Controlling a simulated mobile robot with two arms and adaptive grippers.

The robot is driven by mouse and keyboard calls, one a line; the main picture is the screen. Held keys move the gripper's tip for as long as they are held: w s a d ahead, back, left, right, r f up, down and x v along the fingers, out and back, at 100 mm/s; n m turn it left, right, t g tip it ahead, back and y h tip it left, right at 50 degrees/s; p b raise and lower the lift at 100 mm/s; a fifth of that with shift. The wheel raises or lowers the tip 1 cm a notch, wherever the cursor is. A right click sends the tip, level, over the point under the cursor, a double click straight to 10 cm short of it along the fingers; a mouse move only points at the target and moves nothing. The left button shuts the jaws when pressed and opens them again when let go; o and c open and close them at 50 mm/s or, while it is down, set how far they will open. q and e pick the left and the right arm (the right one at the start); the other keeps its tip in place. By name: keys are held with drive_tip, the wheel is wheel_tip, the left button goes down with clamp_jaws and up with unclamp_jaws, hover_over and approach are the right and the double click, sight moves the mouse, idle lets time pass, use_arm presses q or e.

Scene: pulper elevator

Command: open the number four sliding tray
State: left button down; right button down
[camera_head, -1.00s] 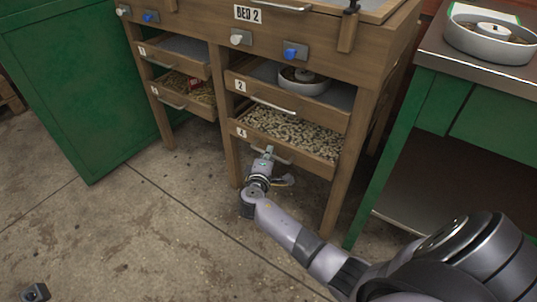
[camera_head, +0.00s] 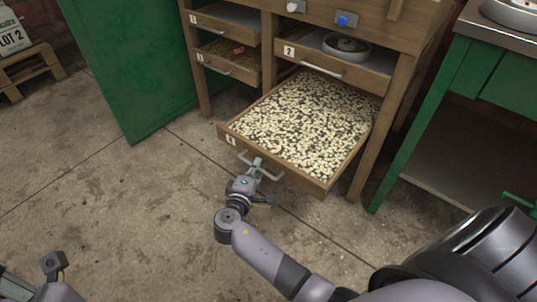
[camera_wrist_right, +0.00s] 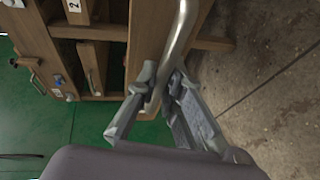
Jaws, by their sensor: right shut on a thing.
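The number four sliding tray (camera_head: 305,125) is a wooden drawer full of pale beans, at the lower right of the wooden cabinet. It stands pulled well out toward me. My right gripper (camera_head: 257,168) is shut on the tray's metal handle (camera_head: 243,158). In the right wrist view, the fingers of my right gripper (camera_wrist_right: 160,88) close around the bar of the handle (camera_wrist_right: 180,35). Part of my left arm shows at the lower left of the head view, but its fingers cannot be made out clearly.
Above it is the number two tray (camera_head: 375,75) with a round pan (camera_head: 346,45). Trays one (camera_head: 225,24) and three (camera_head: 228,62) are to the left. A green cabinet (camera_head: 130,60) stands left, a green table (camera_head: 480,70) right.

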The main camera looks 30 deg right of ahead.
drive_tip(key=shift+s+a, duration=0.3)
drive_tip(key=shift+a, duration=0.45)
drive_tip(key=shift+s+a, duration=0.3)
drive_tip(key=shift+a, duration=0.45)
drive_tip(key=c, duration=2)
unclamp_jaws()
drive_tip(key=shift+o, duration=0.2)
drive_tip(key=shift+a, duration=0.1)
drive_tip(key=v, duration=0.7)
drive_tip(key=shift+s, duration=0.15)
drive_tip(key=shift+a+r, duration=0.1)
